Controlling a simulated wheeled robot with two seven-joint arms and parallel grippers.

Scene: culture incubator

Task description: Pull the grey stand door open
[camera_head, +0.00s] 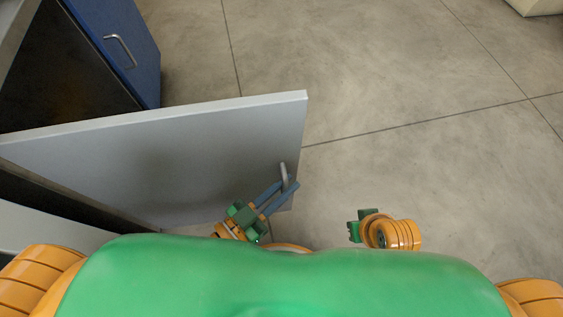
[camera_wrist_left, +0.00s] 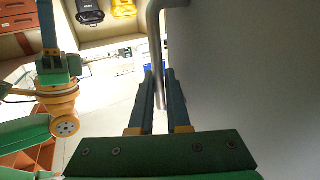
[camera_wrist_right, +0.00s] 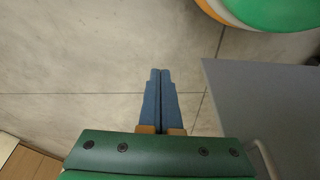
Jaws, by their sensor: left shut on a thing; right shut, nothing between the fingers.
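The grey stand door (camera_head: 200,150) stands swung open, reaching out from the stand at the left over the floor. It also shows at the right of the left wrist view (camera_wrist_left: 245,80) and of the right wrist view (camera_wrist_right: 270,100). Its metal bar handle (camera_head: 284,177) is near the free edge, and shows in the left wrist view (camera_wrist_left: 155,30). My left gripper (camera_head: 290,184) is shut on the handle. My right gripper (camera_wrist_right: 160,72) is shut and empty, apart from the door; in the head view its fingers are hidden.
A blue door with a metal handle (camera_head: 120,50) stands at the upper left, beside the dark opening of the stand (camera_head: 55,70). The concrete floor (camera_head: 400,80) right of the grey door is clear. A pale object (camera_head: 535,6) is at the top right corner.

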